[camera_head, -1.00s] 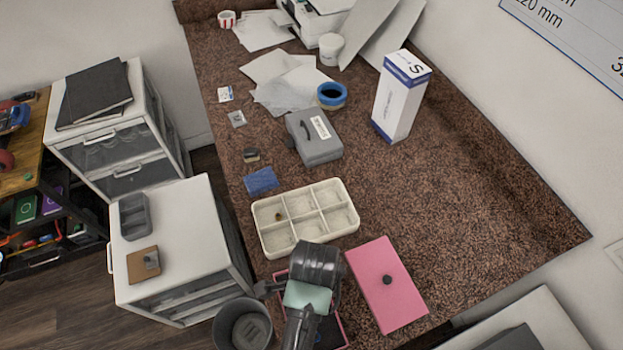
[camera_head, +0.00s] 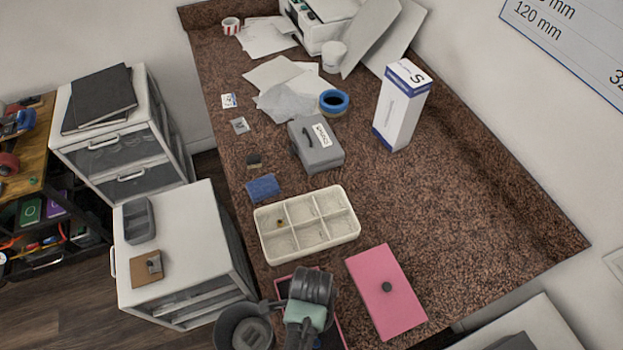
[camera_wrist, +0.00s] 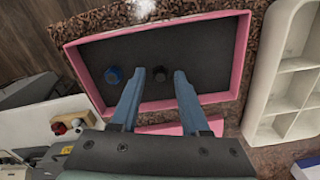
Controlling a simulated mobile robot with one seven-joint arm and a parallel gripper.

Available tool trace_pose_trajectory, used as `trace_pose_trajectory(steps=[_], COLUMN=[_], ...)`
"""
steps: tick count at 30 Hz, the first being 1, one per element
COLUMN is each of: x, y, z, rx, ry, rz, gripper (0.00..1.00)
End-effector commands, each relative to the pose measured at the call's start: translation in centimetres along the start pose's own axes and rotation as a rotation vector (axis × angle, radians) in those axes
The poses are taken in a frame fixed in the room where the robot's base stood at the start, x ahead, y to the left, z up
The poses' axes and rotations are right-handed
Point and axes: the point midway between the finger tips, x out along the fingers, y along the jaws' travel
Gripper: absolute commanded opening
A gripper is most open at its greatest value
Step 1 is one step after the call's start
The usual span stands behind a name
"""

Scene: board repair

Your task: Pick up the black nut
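A pink open box (camera_wrist: 242,55) with a dark floor lies under my gripper in the wrist view. A small black nut (camera_wrist: 160,74) lies in it, showing in the gap between my fingertips. A round blue piece (camera_wrist: 113,75) lies in the box left of my left finger. My gripper (camera_wrist: 160,76) is open, its two blue-grey fingers reaching over the box on either side of the nut; I cannot tell if they touch it. In the head view the pink box (camera_head: 338,328) is mostly hidden by my arm, and the nut is hidden.
A pink lid (camera_head: 372,268) with a dark knob lies right of the box. A white compartment tray (camera_head: 352,246) stands just behind it, with a small piece inside. A grey bin (camera_head: 225,325) stands at the left. The right side of the brown counter is clear.

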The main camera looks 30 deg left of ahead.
Motion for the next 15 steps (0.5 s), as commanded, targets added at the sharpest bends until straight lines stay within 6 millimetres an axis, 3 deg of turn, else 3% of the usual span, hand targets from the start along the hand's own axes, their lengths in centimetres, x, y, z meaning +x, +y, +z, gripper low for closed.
trace_pose_trajectory(steps=[1, 7, 15], x=[-0.02, -0.03, -0.04], y=[-0.01, 0.0, 0.0], z=[-0.01, -0.01, -0.01], rx=[0.0, 0.0, 0.0], ry=[0.0, 0.0, 0.0], rz=[0.0, 0.0, 0.0], gripper=[0.35, 0.0, 0.0])
